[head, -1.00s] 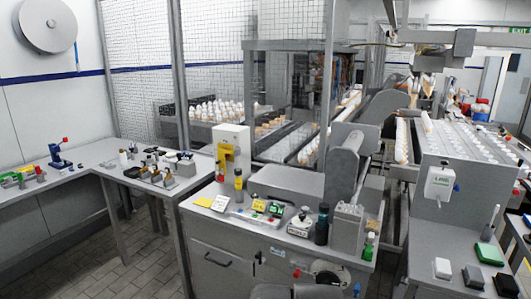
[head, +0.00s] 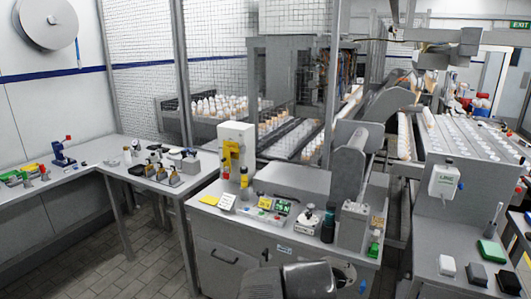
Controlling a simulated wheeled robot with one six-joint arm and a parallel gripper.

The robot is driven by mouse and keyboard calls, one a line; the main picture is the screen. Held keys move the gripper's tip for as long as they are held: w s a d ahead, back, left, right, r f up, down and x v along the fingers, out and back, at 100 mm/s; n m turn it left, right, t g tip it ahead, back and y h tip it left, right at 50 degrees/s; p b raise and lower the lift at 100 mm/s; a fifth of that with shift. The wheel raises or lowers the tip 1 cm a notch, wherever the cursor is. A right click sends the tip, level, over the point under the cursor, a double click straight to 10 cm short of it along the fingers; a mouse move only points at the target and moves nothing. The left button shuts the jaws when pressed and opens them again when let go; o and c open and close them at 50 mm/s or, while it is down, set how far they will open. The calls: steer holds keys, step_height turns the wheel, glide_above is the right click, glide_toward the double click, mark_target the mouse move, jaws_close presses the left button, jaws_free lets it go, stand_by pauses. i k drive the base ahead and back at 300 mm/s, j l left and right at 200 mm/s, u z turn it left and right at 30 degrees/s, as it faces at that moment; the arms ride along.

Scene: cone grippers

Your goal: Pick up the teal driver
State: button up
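I cannot pick out a teal driver with certainty. A slim grey shaft on a small dark base (head: 490,229) leans on the right bench, too small to identify. A dark bottle-like thing (head: 328,227) stands on the centre bench. Grey parts of my arm show at the bottom centre, in front of the centre bench. My gripper's fingers are not in view.
The left bench (head: 112,153) holds several small tools. The right bench has a green pad (head: 491,251) and small blocks. Tiled floor (head: 110,260) is clear at lower left.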

mark_target(331, 207)
steer(key=i+l+u, duration=0.5)
steer(key=i+l, duration=0.2)
steer(key=l, duration=0.15)
steer(key=i+l+u, duration=0.25)
steer(key=l, duration=0.25)
